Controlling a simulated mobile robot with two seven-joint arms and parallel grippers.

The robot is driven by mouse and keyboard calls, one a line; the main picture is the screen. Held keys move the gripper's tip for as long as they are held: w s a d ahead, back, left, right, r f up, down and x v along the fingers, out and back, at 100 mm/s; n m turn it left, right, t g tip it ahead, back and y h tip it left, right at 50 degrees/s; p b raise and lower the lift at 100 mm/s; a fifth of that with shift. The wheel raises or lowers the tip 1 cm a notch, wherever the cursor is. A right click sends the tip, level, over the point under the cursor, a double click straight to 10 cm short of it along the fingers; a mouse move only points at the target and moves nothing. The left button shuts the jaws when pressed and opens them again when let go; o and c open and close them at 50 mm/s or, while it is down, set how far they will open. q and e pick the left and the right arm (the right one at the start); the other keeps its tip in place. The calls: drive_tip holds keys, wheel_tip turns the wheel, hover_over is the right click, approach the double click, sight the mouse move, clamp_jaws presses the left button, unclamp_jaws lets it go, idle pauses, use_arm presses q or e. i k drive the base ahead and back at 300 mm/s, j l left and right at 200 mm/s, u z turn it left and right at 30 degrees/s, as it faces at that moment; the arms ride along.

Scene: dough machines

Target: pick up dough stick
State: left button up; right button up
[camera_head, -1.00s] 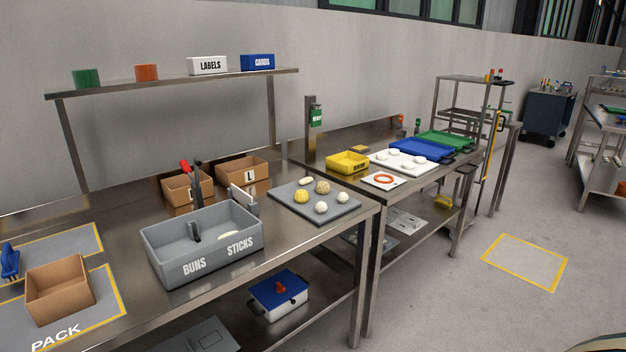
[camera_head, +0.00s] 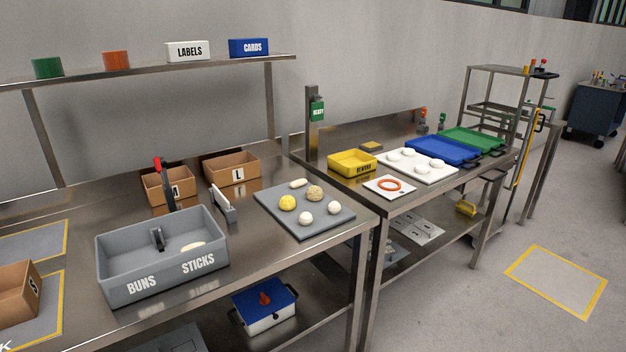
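Several round pieces share that tray, including a yellow ball (camera_head: 288,202), a speckled ball (camera_head: 315,193) and a white ball (camera_head: 306,219). Another pale elongated piece (camera_head: 193,247) lies in the sticks side of the grey bin (camera_head: 161,282) marked BUNS and STICKS, partly hidden by the bin wall. Neither of my grippers shows.
Cardboard boxes (camera_head: 232,170) stand behind the bin. A white-faced upright piece (camera_head: 222,203) stands between bin and tray. A yellow REWORK bin (camera_head: 352,162) and a white tray (camera_head: 440,176) sit on the right table. The floor at right is open.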

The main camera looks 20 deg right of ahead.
sight(299, 183)
drive_tip(key=i+l, duration=0.1)
drive_tip(key=l, duration=0.35)
drive_tip(key=i+l, duration=0.15)
drive_tip(key=l, duration=0.25)
drive_tip(key=i+l, duration=0.1)
drive_tip(key=l, duration=0.35)
drive_tip(key=i+l, duration=0.15)
drive_tip(key=l, duration=0.25)
drive_tip(key=i+l, duration=0.1)
drive_tip(key=l, duration=0.35)
drive_tip(key=z, duration=0.05)
